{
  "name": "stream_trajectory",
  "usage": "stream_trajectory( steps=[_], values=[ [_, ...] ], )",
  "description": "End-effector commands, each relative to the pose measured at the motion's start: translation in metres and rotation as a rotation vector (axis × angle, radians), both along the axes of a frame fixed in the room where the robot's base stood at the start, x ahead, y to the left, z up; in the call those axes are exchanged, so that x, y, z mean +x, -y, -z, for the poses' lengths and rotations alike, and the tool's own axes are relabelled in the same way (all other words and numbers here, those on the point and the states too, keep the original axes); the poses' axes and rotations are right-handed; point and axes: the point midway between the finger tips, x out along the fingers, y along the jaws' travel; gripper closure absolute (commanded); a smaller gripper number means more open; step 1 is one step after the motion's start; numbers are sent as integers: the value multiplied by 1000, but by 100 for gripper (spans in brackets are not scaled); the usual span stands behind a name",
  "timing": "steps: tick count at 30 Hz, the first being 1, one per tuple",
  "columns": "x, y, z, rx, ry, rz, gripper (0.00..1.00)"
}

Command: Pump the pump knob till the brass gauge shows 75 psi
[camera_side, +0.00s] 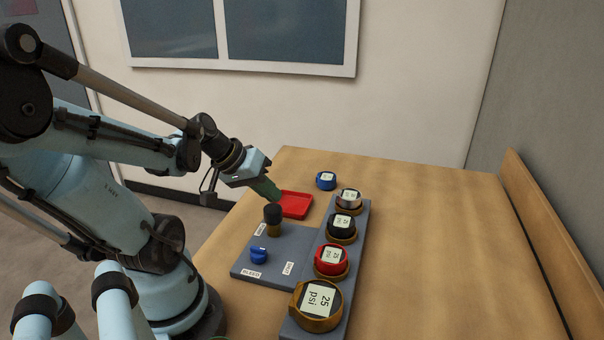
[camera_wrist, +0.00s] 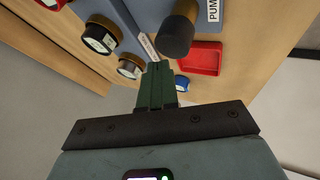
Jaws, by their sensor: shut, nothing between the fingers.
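The pump knob (camera_side: 272,212) is a black cap on a brass stem, standing up from the grey base plate; it also shows in the wrist view (camera_wrist: 177,36). The brass gauge (camera_side: 318,306) is nearest the side camera, and its screen reads 25 psi. My gripper (camera_side: 275,196), with green fingers, is shut and empty. Its tips are just above and behind the knob in the side view.
Red (camera_side: 331,260), black (camera_side: 342,227) and silver (camera_side: 349,199) gauges line the grey strip. A small blue gauge (camera_side: 326,180) and a red tray (camera_side: 296,204) lie behind. A blue valve knob (camera_side: 258,256) sits on the plate. The table's right side is clear.

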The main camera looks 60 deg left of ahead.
Motion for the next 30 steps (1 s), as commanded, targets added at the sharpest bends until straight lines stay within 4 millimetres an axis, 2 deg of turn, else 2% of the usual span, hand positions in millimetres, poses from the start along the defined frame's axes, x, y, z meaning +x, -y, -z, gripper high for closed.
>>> stream_trajectory(
  steps=[11,24,30],
  values=[
    [1,0,-3,0,1,0,100],
    [1,0,-42,0,1,0,100],
    [0,0,-51,0,1,0,100]
  ],
)
